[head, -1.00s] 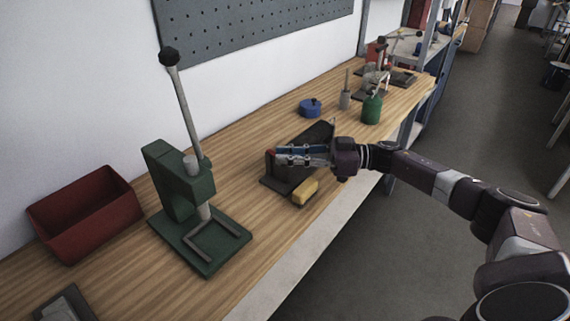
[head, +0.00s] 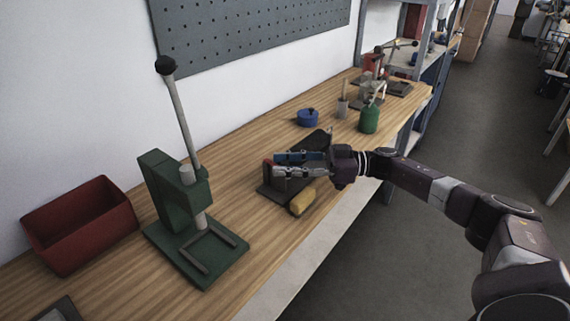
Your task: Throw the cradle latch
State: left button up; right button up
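The dark cradle (head: 318,143) stands on the wooden bench near its front edge, with a flat base and a sloped dark upper part. A small red piece (head: 267,162) shows at its left end; I cannot tell whether it is the latch. My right gripper (head: 274,164) reaches in from the right across the cradle, fingers pointing left, tips close beside the red piece. The fingers lie one behind the other and hide much of the cradle. Whether they touch or grip anything is unclear. My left gripper is not in view.
A green press (head: 170,192) with a tall lever and a red bin (head: 80,228) stand left. A blue pot (head: 308,118) and green bottle (head: 369,120) stand behind. Bare bench lies between press and cradle.

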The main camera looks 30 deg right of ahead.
jog(key=v, duration=1.2)
